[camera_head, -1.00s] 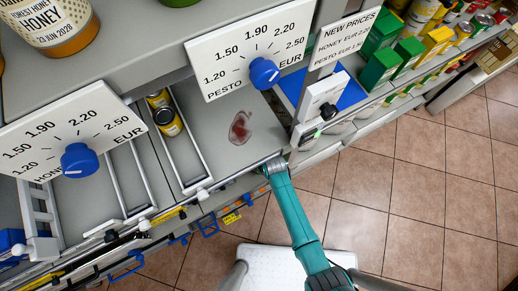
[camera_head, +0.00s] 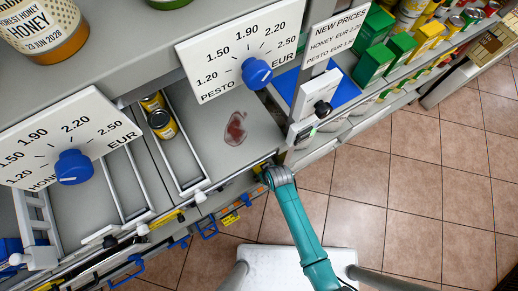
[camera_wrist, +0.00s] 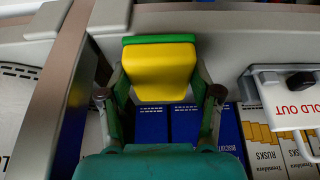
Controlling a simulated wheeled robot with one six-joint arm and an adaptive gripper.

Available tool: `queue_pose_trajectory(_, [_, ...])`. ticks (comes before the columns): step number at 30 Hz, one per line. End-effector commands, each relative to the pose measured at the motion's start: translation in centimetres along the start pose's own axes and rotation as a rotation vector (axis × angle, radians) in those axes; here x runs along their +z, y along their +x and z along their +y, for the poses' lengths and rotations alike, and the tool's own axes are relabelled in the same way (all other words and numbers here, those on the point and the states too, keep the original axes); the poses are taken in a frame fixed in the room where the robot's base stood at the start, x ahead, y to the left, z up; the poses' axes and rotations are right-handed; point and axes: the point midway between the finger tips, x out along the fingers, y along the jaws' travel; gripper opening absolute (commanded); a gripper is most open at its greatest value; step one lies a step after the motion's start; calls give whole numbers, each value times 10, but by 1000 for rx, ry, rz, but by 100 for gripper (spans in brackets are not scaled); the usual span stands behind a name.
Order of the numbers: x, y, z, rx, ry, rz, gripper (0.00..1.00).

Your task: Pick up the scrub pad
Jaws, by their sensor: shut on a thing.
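The scrub pad (camera_wrist: 158,68) is a yellow block with a green layer along its top edge in the wrist view. My gripper (camera_wrist: 160,80) has its two fingers on either side of the pad and is shut on it. In the head view my gripper (camera_head: 266,168) is at the front edge of the grey shelf, at the end of my teal arm. Its fingertips and the pad cannot be made out there.
A red-brown stain (camera_head: 236,128) marks the shelf beyond my gripper. Cans (camera_head: 162,123) stand in a rail lane to the left. A white dispenser-like box (camera_head: 317,98) is close on the right. The wrist view shows a "SOLD OUT" holder (camera_wrist: 292,100) and blue boxes (camera_wrist: 185,125). Tiled floor (camera_head: 400,190) is clear.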

Motion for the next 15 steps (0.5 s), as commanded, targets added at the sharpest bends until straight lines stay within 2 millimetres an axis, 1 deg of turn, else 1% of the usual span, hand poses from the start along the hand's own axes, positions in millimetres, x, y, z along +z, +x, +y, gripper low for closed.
queue_pose_trajectory(1, [13, -5, 0, 0, 2, -2, 40])
queue_pose_trajectory(6, [48, -19, 0, 0, 3, -1, 40])
queue_pose_trajectory(12, [84, -34, 0, 0, 2, -1, 40])
queue_pose_trajectory(15, [97, -40, 0, 0, 3, -1, 40])
